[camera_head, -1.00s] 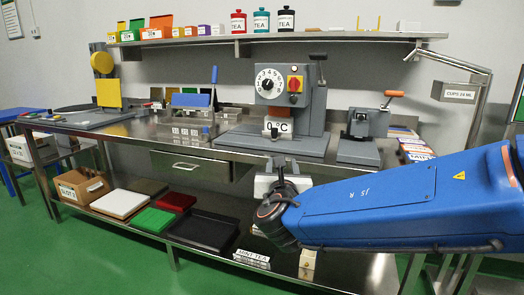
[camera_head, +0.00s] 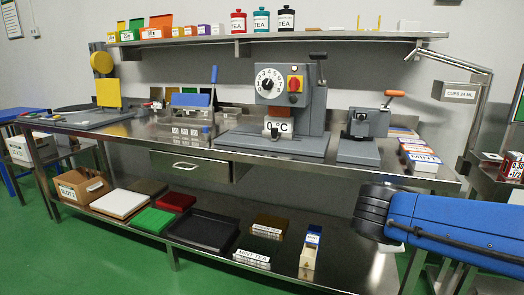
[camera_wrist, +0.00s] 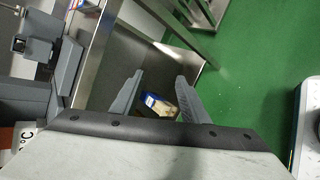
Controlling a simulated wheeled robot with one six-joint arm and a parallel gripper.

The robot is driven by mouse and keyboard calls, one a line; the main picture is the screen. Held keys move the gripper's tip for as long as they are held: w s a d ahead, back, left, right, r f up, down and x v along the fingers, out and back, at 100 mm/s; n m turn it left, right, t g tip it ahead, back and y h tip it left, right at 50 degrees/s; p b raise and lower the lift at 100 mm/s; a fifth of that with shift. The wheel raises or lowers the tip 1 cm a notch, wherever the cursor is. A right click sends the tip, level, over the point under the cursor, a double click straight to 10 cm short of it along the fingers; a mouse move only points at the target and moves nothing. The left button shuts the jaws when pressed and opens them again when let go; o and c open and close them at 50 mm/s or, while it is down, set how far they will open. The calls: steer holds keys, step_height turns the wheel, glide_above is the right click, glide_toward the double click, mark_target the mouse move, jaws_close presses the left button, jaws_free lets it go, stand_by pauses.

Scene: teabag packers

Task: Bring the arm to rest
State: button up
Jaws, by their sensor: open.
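My blue arm (camera_head: 450,222) reaches in from the right edge of the head view, in front of the bench's right end. It ends in a black ribbed joint (camera_head: 374,212); the gripper itself does not show in that view. In the wrist view my gripper (camera_wrist: 160,76) is open, its two grey fingers apart with nothing held between them. A small box with a blue and white top (camera_wrist: 157,103) shows between the fingers, lower down and apart from them.
The steel bench (camera_head: 120,130) carries a grey sealing machine (camera_head: 310,110) and a smaller grey press (camera_head: 365,135). Its lower shelf holds a black tray (camera_head: 203,230) and a small upright box (camera_head: 309,250).

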steer(key=s+a+f+m+g+y, duration=0.1)
steer(key=s+f+m+y, duration=0.2)
steer(key=s+m, duration=0.5)
steer(key=s+a+f+m+g+y, duration=0.2)
steer(key=s+f+m+y, duration=0.1)
steer(key=s+m, duration=0.4)
steer(key=shift+s+a+f+m+g+y, duration=0.15)
steer(key=shift+s+f+m+g+y, duration=0.2)
steer(key=shift+s+f, duration=0.45)
